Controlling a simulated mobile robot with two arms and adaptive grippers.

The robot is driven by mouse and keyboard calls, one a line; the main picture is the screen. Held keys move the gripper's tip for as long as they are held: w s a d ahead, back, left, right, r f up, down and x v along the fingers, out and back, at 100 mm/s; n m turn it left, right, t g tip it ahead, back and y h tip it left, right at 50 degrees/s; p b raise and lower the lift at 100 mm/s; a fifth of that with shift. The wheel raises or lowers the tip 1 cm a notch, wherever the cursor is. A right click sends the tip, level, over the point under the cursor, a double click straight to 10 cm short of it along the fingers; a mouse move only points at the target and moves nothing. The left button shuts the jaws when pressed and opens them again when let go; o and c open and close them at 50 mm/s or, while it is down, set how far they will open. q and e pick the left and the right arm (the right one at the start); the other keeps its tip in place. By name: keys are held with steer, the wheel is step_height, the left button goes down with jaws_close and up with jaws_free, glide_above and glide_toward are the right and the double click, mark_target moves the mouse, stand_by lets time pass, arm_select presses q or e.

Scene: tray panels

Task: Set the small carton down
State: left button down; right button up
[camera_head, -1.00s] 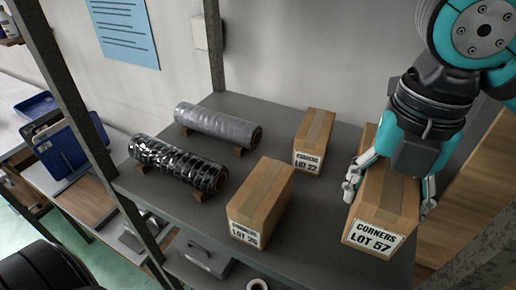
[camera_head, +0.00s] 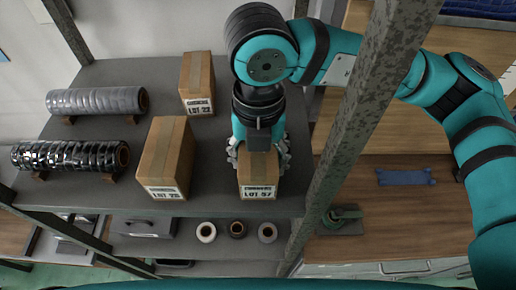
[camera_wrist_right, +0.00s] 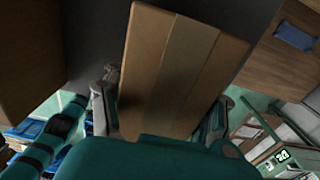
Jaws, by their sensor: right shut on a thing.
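A small brown carton labelled LOT 57 (camera_head: 258,182) is at the front right of the grey shelf. My right gripper (camera_head: 258,158) comes down on it from above, with a finger on each side, and is shut on it. In the right wrist view the carton's taped top (camera_wrist_right: 176,72) fills the space between the fingers of the gripper (camera_wrist_right: 162,108). The carton looks upright. Its underside is hidden, so I cannot tell whether it touches the shelf. My left gripper is not in view.
On the shelf (camera_head: 90,188), a larger carton (camera_head: 166,155) stands left of the held one and the LOT 22 carton (camera_head: 197,84) behind. A grey wrapped roll (camera_head: 95,101) and a black one (camera_head: 70,155) lie left. A metal post (camera_head: 352,130) rises close on the right.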

steer(key=shift+f, duration=0.2)
steer(key=o, duration=0.9)
steer(key=shift+b, duration=0.3)
steer(key=o, duration=0.5)
steer(key=shift+c, duration=0.2)
steer(key=shift+r, duration=0.35)
step_height(320, 180, up, 6)
steer(key=shift+r+b, duration=0.15)
steer(key=shift+b, duration=1.1)
steer(key=shift+r, duration=0.4)
